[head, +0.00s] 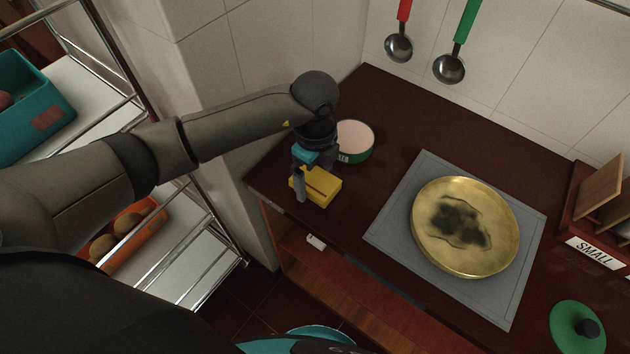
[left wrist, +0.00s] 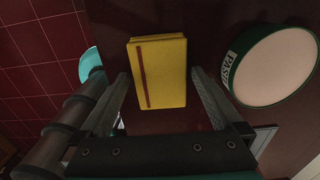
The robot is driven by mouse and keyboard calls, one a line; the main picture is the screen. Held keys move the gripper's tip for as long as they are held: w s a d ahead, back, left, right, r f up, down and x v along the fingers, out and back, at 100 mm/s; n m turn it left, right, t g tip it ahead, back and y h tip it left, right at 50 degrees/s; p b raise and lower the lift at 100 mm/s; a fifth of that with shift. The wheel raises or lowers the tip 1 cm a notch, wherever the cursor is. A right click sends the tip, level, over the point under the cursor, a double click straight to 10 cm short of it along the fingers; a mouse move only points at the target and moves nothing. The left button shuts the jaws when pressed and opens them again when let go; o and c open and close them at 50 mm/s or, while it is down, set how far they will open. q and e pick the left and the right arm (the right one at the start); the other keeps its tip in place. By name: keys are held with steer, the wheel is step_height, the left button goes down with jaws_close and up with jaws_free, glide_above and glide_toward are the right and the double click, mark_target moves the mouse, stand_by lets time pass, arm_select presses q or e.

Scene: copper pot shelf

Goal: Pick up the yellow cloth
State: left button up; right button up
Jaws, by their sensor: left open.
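The yellow cloth (head: 322,187) is a folded block with a dark red stripe. It lies on the dark red counter near its left front edge. In the left wrist view the cloth (left wrist: 170,75) sits ahead of and between the two fingers. My left gripper (head: 300,185) is open, pointing down at the cloth, and partly hides its left side in the head view. In the left wrist view the gripper (left wrist: 160,90) shows nothing held between its fingers. I cannot tell the exact height of the fingers over the counter. My right gripper is not in view.
A round green tub labelled PASTE (head: 355,142) stands close behind the cloth; it also shows in the left wrist view (left wrist: 275,65). A brass pan (head: 500,215) with a dark stain rests on a grey mat (head: 388,228) to the right. A green lid (head: 562,330) lies front right.

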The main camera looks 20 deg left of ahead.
mark_target(315, 179)
arm_select(q)
steer(key=c, duration=1.2)
step_height(315, 179, up, 20)
steer(key=p, duration=0.3)
